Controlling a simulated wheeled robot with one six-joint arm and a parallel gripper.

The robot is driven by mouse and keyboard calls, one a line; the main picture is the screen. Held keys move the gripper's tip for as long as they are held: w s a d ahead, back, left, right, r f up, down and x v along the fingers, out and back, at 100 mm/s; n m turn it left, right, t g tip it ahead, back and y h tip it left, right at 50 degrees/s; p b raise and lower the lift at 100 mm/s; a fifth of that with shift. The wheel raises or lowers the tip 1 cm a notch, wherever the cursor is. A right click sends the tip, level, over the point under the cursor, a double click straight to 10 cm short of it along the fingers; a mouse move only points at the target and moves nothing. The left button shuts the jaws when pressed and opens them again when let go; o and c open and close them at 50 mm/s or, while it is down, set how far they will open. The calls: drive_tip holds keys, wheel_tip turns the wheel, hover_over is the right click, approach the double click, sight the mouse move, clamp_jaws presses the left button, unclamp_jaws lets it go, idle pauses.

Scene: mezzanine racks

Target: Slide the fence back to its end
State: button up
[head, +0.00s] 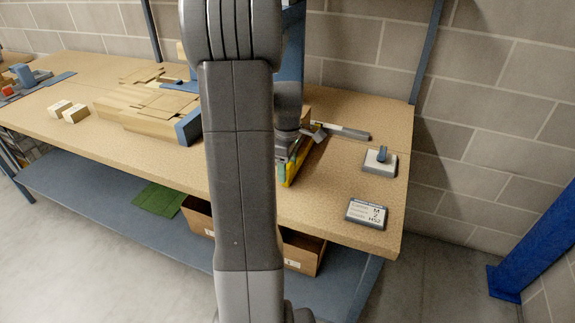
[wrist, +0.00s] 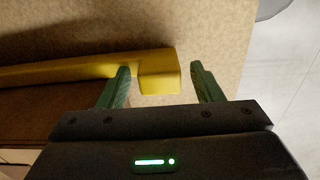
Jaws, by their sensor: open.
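A long yellow bar (wrist: 70,70) with a blocky end (wrist: 159,78) lies over the tan bench top in the wrist view. I cannot tell for certain whether it is the fence. My gripper (wrist: 160,67) is open, with one green finger on each side of the yellow end. A gap shows on the right; the left finger overlaps the bar, and contact is unclear. In the head view my gripper (head: 284,160) is partly hidden behind my arm, low over the bench. A bit of yellow (head: 290,173) shows beside it. My arm hides much of the spot.
The bench (head: 335,205) carries wooden boards with a blue end block (head: 188,128) left of my arm. A grey-handled tool (head: 345,131), a grey block with a blue knob (head: 380,161) and a label plate (head: 367,214) lie right. A cardboard box (head: 300,253) stands below.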

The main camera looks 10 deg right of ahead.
clamp_jaws()
drive_tip(key=s+d, duration=0.2)
drive_tip(key=d, duration=0.1)
drive_tip(key=s+d, duration=0.2)
drive_tip(key=d, duration=0.2)
drive_tip(key=s+d, duration=0.3)
drive_tip(key=d, duration=0.1)
drive_tip(key=shift+s, duration=0.1)
drive_tip(key=shift+a, duration=0.1)
unclamp_jaws()
drive_tip(key=shift+s+d, duration=0.15)
drive_tip(key=shift+d, duration=0.05)
